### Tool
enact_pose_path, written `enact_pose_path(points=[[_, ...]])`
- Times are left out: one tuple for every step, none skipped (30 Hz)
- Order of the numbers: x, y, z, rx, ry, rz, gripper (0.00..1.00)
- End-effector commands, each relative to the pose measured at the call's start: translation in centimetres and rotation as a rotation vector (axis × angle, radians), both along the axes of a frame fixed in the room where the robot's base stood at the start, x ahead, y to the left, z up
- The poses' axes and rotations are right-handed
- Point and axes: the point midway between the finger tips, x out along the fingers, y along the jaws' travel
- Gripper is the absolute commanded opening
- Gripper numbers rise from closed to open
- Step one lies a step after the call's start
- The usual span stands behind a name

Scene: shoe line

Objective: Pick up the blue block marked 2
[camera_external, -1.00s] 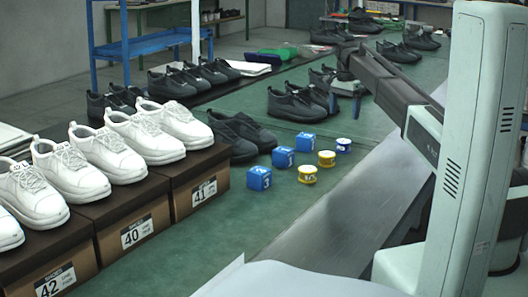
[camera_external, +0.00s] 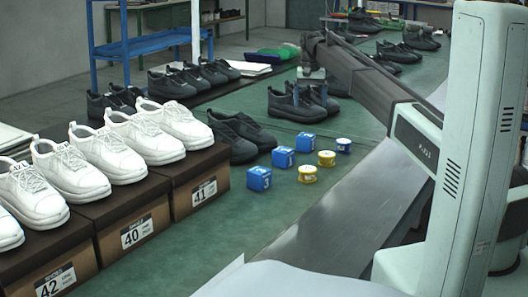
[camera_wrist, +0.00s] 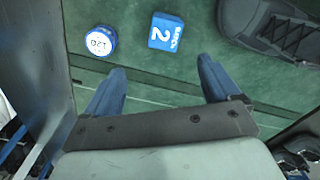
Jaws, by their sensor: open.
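The blue block marked 2 (camera_wrist: 166,31) shows in the wrist view near the top middle, with a white 2 on its face. It lies just beyond the gap between my fingertips, apart from them. In the external view it appears to be the farthest blue block (camera_external: 306,142), though its mark is too small to read surely. My gripper (camera_external: 311,92) is open and empty, raised in front of the far black shoes. In the wrist view my gripper (camera_wrist: 161,66) shows two blue fingers spread apart, with green surface between them.
A round blue-and-white piece (camera_wrist: 101,41) sits left of the block; a dark shoe (camera_wrist: 270,25) is to its right. Two more blue blocks (camera_external: 283,157) (camera_external: 259,178) and yellow round pieces (camera_external: 326,158) stand nearby. White shoes on boxes (camera_external: 131,220) line the left.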

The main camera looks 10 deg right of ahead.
Motion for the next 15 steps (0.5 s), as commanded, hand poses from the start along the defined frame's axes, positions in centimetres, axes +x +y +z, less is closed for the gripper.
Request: enact_pose_path(points=[[0.24,0.01,0.05,-0.001,0.001,0.078,0.89],[0.31,0.01,0.06,-0.002,0.002,0.132,0.89],[0.38,0.02,0.08,-0.003,0.003,0.207,0.89],[0.41,0.02,0.08,-0.003,0.004,0.263,0.89],[0.43,0.02,0.09,-0.004,0.005,0.318,0.89],[0.44,0.02,0.09,-0.005,0.006,0.393,0.89],[0.44,0.02,0.09,-0.005,0.006,0.448,0.89],[0.44,0.01,0.09,-0.006,0.006,0.503,0.89],[0.44,0.01,0.09,-0.006,0.008,0.578,0.89],[0.42,0.01,0.09,-0.007,0.008,0.633,0.89],[0.41,0.01,0.09,-0.006,0.009,0.687,0.89],[0.39,0.01,0.09,-0.007,0.010,0.756,0.89],[0.37,0.01,0.07,-0.007,0.011,0.806,0.89],[0.35,0.00,0.07,-0.007,0.010,0.853,0.89],[0.34,0.00,0.07,-0.008,0.011,0.912,0.89]])
